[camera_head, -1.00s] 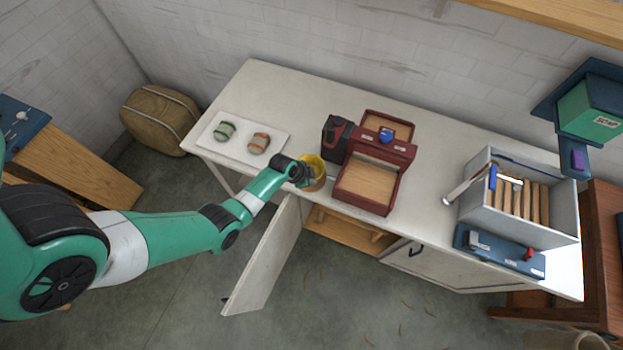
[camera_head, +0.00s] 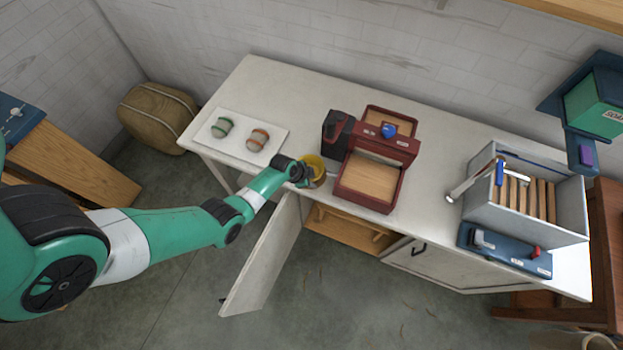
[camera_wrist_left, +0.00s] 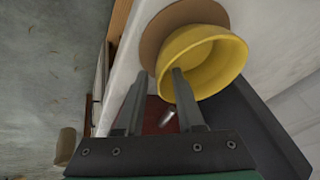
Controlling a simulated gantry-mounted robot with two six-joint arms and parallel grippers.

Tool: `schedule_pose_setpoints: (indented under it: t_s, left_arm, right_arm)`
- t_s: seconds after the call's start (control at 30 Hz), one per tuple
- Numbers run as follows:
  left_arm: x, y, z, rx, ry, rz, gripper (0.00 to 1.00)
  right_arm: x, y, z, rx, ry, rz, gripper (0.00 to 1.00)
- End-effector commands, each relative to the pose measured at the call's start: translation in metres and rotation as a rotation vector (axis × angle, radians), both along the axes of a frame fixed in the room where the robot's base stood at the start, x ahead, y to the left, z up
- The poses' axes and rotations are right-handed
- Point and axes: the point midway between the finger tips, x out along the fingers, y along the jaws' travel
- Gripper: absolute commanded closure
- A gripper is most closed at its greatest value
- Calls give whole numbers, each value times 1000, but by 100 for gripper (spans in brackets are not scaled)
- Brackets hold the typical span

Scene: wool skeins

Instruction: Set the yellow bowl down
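The yellow bowl (camera_head: 316,163) is at the front edge of the white bench, left of the red box, partly hidden by my left gripper (camera_head: 303,174). In the left wrist view the bowl (camera_wrist_left: 222,70) appears to rest on a round brown mat (camera_wrist_left: 153,42). In that view my left gripper (camera_wrist_left: 158,73) has its two fingers apart, with a visible gap between them. The near part of the bowl's rim lies between the fingertips, and one finger reaches over the bowl's opening. My right gripper is not in view.
A red box (camera_head: 370,182) and a black device (camera_head: 336,133) stand close right of the bowl. A white board (camera_head: 240,146) with two wool skeins (camera_head: 222,127) lies left. A grey crate (camera_head: 549,230) is farther right. An open cabinet door (camera_head: 262,260) hangs below the bench front.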

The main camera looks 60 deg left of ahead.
Motion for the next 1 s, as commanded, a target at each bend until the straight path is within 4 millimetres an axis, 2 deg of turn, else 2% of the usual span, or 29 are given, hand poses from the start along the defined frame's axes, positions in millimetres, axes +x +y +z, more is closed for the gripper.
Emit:
schedule_pose_setpoints:
  t_s: [0.17, 0.27, 0.37, 0.5, 0.7, 0.83, 1.0]
  left_arm:
    - [0, 0, 2, 0, 0, 0, 63]
    - [-2, 0, 11, 1, -1, 0, 63]
    - [-9, -2, 29, 1, -3, 1, 63]
    - [-22, -5, 61, 0, 1, 1, 63]
    - [-39, -9, 96, 0, 0, 1, 63]
    - [-47, -11, 108, 0, 0, 1, 63]
    - [-51, -12, 112, 0, 0, 1, 63]
  right_arm:
    - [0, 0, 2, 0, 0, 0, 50]
    - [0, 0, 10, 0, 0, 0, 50]
    - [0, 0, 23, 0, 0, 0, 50]
    - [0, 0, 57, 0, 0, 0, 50]
    - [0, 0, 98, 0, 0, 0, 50]
    - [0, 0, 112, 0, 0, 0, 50]
    - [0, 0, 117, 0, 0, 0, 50]
